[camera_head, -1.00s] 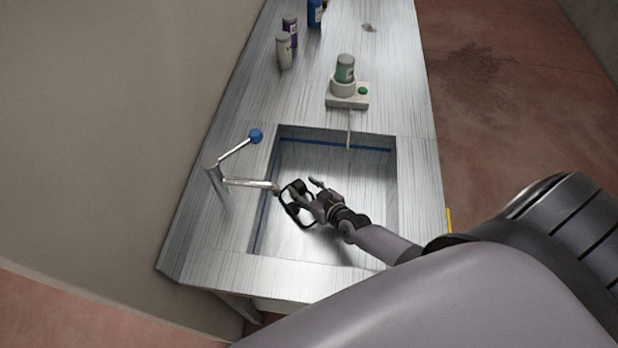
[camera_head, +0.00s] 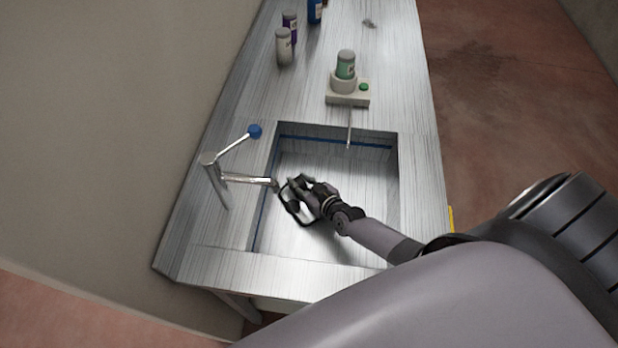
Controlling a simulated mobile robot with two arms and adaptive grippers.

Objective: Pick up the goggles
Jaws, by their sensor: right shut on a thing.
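The dark-rimmed goggles (camera_head: 284,207) are in the sink area, just below the end of the faucet spout. My right gripper (camera_head: 303,192) is shut on the goggles, with its fingers over their right side. The arm reaches in from the lower right, across the sink's front right edge. The fingers hide part of the goggles. I cannot tell whether the goggles touch the sink floor. My left gripper is not in view.
The sink (camera_head: 325,165) is set in a metal counter (camera_head: 230,262). A faucet (camera_head: 245,181) with a blue-tipped lever stands at its left edge.

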